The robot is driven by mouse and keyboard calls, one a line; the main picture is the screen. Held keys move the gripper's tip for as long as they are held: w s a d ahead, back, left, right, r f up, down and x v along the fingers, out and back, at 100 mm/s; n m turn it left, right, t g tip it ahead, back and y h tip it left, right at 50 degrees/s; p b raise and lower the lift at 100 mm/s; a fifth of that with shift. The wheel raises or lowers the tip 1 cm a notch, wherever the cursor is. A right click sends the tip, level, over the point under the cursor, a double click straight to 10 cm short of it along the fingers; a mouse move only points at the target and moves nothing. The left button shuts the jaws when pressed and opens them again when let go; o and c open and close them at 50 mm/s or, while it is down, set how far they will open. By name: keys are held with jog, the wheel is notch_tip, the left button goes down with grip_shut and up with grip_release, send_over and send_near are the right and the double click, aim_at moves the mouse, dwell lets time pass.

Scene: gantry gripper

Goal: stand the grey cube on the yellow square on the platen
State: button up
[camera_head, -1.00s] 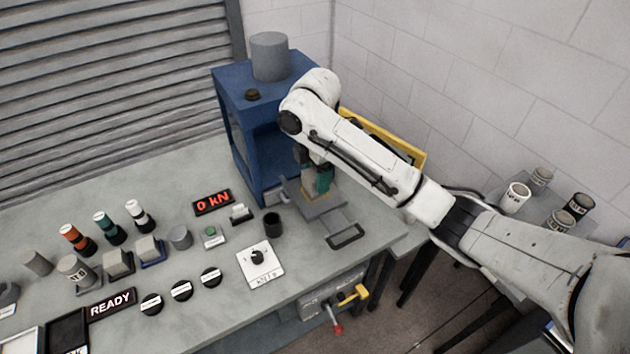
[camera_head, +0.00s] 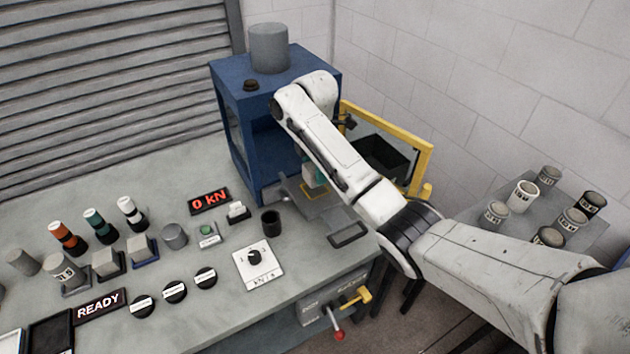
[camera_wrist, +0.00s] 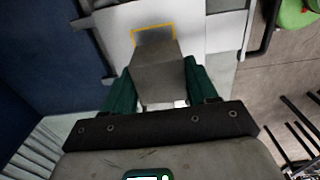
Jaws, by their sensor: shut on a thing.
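The grey cube (camera_wrist: 158,78) is between the two green fingers of my gripper (camera_wrist: 160,84) in the wrist view. My gripper is shut on it. The yellow square (camera_wrist: 152,27) shows as an outline on the pale platen (camera_wrist: 195,40), just beyond the cube, and the cube's far end overlaps part of it in the picture. I cannot tell whether the cube touches the platen. In the head view my arm hides the cube and most of my gripper (camera_head: 313,178); the platen (camera_head: 322,208) shows below, in front of the blue press.
The blue press frame (camera_head: 238,130) stands close to my gripper on the left. A yellow-framed guard (camera_head: 425,165) stands open at right. A black cup (camera_head: 271,222), a dial plate (camera_head: 258,265) and several cylinders lie on the bench. Several labelled cylinders stand on a tray at far right.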

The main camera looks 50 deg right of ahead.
jog(key=shift+w+d+f, duration=0.1)
jog(key=shift+d+f, duration=0.05)
jog(key=shift+w+d+f+p, duration=0.15)
jog(key=shift+f+p, duration=0.35)
jog(key=shift+f, duration=1.25)
jog(key=shift+f, duration=0.1)
jog(key=o, duration=1.3)
jog(key=shift+c, duration=0.2)
